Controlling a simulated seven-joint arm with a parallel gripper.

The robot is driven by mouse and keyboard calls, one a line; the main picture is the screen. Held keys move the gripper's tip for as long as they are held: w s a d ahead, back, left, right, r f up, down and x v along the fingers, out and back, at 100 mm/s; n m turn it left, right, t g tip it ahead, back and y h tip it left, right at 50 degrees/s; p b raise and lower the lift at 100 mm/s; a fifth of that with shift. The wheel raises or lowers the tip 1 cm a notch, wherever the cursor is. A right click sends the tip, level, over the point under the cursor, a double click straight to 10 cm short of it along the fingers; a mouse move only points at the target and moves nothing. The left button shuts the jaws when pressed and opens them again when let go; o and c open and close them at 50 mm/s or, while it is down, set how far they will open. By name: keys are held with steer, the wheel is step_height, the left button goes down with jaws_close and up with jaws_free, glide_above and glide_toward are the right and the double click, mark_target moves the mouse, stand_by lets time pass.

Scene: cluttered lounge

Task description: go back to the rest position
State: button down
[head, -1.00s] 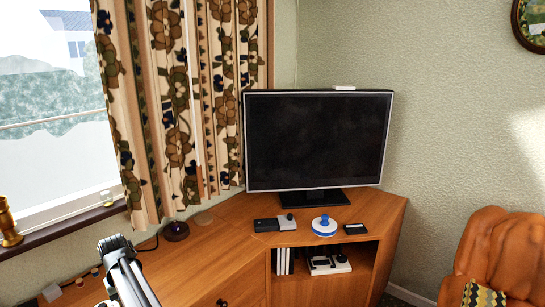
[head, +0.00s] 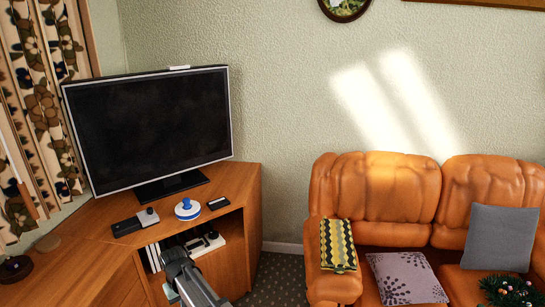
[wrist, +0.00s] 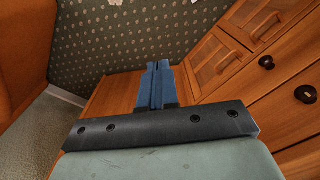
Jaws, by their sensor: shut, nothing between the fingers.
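My gripper (head: 173,256) is at the lower middle-left of the head view, in front of the wooden corner cabinet (head: 252,215). In the wrist view its blue fingers (wrist: 158,68) are together with nothing between them. The fingers show against the cabinet's wood and a dotted carpet. The arm hides part of the cabinet's open shelf in the head view.
On the cabinet stand a television (head: 150,125), a grey and black device (head: 136,222), a blue and white round object (head: 188,208) and a small black box (head: 218,202). An orange sofa (head: 375,190) with cushions is at the right. Dotted carpet (head: 275,280) lies between them.

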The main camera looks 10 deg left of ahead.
steer(key=w+d+f+m, duration=0.1)
steer(key=w+d+f, duration=0.15)
steer(key=d, duration=0.55)
steer(key=w+d+f+m, duration=0.1)
steer(key=w+d, duration=0.2)
steer(key=d, duration=0.5)
steer(key=s+d+f+m, duration=0.2)
steer(key=d, duration=1.1)
steer(key=s+d+f+m, duration=0.1)
steer(key=s+d+m, duration=0.15)
steer(key=d, duration=1.05)
steer(key=s+d+f+m, duration=0.2)
steer(key=d+m, duration=0.1)
steer(key=d, duration=0.9)
steer(key=s+f+g, duration=0.3)
steer(key=s+f, duration=0.7)
steer(key=s, duration=0.4)
steer(key=s+f+g, duration=0.3)
steer(key=s+f, duration=0.7)
steer(key=s, duration=0.5)
steer(key=shift+s+f+g, duration=0.3)
steer(key=shift+f+g, duration=0.05)
steer(key=shift+g, duration=0.05)
steer(key=shift+d, duration=0.1)
